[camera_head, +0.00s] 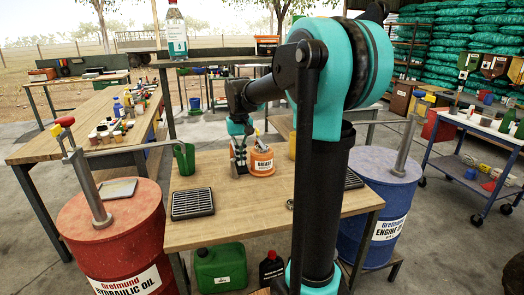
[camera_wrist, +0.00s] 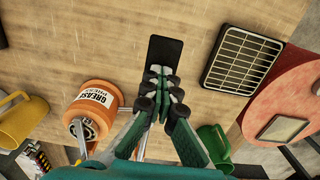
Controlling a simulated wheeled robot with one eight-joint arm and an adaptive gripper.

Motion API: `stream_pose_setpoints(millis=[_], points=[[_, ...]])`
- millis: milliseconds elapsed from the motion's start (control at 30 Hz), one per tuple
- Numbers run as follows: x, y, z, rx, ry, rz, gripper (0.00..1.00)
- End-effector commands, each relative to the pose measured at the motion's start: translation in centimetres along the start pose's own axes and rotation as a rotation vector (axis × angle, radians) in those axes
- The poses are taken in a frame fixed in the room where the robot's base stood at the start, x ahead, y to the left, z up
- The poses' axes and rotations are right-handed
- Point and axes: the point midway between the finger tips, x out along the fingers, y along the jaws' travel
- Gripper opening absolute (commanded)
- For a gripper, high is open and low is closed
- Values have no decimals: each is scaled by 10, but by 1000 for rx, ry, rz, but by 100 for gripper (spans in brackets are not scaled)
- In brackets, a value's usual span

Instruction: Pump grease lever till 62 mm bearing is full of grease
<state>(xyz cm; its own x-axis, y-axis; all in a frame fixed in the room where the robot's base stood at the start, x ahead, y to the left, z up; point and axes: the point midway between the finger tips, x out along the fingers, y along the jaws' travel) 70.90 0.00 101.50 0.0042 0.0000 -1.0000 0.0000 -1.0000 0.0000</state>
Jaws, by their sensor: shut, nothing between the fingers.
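The orange grease packer (camera_head: 262,163) with a white label stands on the wooden table, just right of my gripper (camera_head: 238,158). In the wrist view the packer (camera_wrist: 97,98) is at the left, with silver metal parts at its lower end. A small dark ring-like item (camera_head: 290,204) lies near the table's front edge, too small to identify.
A green mug (camera_head: 185,158) and a black grille tray (camera_head: 192,203) are on the table's left; a yellow mug (camera_wrist: 18,122) is beyond the packer. A flat black pad (camera_wrist: 166,52) lies before my fingertips. Red (camera_head: 110,235) and blue (camera_head: 385,200) drums flank the table.

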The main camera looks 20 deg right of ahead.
Motion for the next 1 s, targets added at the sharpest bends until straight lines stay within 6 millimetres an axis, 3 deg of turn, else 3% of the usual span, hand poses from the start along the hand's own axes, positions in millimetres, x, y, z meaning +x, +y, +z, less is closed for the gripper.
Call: stream_pose_setpoints(millis=[233,1000], points=[[-1,0,3,0,-5,0,0],[-72,0,2,0,-2,0,0]])
